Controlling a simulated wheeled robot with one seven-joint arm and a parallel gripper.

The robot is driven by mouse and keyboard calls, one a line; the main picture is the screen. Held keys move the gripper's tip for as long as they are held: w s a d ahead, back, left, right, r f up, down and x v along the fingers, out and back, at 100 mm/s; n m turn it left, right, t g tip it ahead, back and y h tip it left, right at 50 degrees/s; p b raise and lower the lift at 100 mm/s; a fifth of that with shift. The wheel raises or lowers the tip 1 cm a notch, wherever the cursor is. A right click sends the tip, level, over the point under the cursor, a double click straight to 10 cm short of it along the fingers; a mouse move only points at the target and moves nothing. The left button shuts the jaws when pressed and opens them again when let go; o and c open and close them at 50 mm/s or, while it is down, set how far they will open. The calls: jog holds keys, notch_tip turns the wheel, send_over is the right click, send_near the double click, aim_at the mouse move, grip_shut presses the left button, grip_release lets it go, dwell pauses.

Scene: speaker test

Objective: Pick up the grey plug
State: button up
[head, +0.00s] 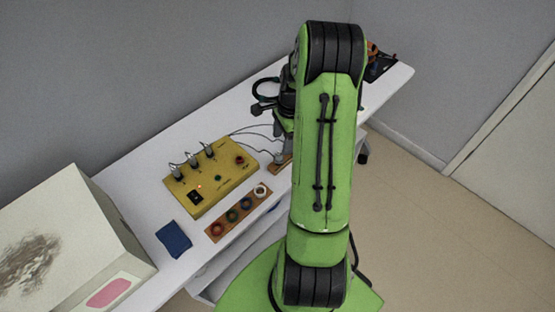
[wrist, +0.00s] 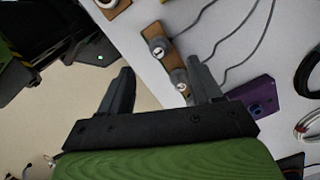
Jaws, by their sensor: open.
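In the wrist view, two grey plugs sit on a narrow brown wooden strip (wrist: 169,62). One grey plug (wrist: 158,45) is farther up the strip, and the other grey plug (wrist: 180,78) is close to the right finger. I cannot tell which one the task means. My gripper (wrist: 160,68) is open and empty, its fingers spread to either side of the strip's lower end. Whether a finger touches the lower plug is unclear. In the head view my green arm hides most of the gripper; the strip (head: 280,164) shows just left of the arm.
A yellow box (head: 222,181) with upright connectors and a lit red light stands on the white table (head: 135,178). Near it are a board with coloured rings (head: 239,212), a blue cloth (head: 174,239) and a large pale box (head: 62,240). Thin cables and a purple block (wrist: 239,92) lie near the strip.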

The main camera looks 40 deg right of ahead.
aim_at(279, 153)
jog(key=f, duration=0.2)
jog(key=a+f+b, duration=0.1)
jog(key=f, duration=0.4)
jog(key=shift+w+a+f+b, duration=0.1)
jog(key=shift+w+a+b, duration=0.1)
jog(key=shift+b, duration=0.15)
jog(key=c, duration=1.2)
